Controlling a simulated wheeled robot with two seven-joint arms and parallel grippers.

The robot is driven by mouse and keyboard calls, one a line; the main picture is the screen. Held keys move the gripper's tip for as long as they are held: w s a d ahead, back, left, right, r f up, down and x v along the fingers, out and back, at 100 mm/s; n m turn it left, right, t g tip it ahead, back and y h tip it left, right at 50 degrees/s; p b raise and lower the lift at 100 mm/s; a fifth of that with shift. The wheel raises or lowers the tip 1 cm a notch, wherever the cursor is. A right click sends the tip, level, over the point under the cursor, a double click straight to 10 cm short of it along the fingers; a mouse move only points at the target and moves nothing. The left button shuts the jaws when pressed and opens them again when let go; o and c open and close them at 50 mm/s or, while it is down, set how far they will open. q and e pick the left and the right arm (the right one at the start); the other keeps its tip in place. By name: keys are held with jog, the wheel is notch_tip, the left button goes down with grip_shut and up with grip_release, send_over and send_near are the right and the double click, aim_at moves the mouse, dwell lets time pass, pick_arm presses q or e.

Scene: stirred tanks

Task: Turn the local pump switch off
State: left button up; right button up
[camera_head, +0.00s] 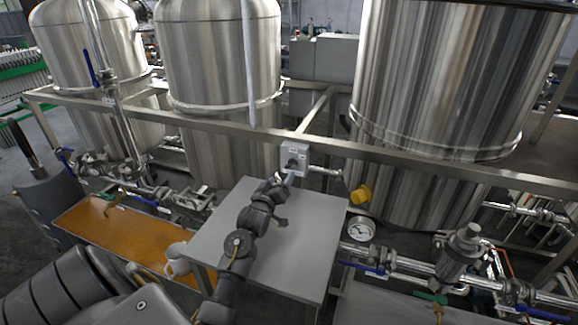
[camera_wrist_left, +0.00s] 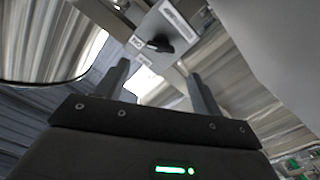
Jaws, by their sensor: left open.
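The local pump switch is a small grey box (camera_head: 295,157) fixed to the horizontal frame rail between the tanks, above the back of a grey table. In the left wrist view its face carries a black rotary knob (camera_wrist_left: 160,44) with small white labels beside it. The knob's exact setting is hard to read. My left gripper (camera_head: 284,181) is just in front of and below the box, partly overlapping its lower edge. In the left wrist view the gripper (camera_wrist_left: 162,88) has its fingers apart and empty, with the knob beyond the tips. My right gripper is not in view.
The grey table (camera_head: 310,245) lies under my left arm, its top otherwise clear. Large steel tanks (camera_head: 430,100) stand behind the frame rail (camera_head: 400,156).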

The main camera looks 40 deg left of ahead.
aim_at(289, 166)
pick_arm(q)
jog(key=x, duration=0.7)
jog(key=shift+w+p, duration=0.35)
jog(key=shift+w, duration=0.05)
jog(key=shift+x, duration=0.75)
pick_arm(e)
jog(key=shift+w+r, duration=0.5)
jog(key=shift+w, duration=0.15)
pick_arm(q)
jog(key=shift+a, duration=0.1)
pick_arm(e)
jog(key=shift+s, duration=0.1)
pick_arm(q)
jog(key=c, duration=1)
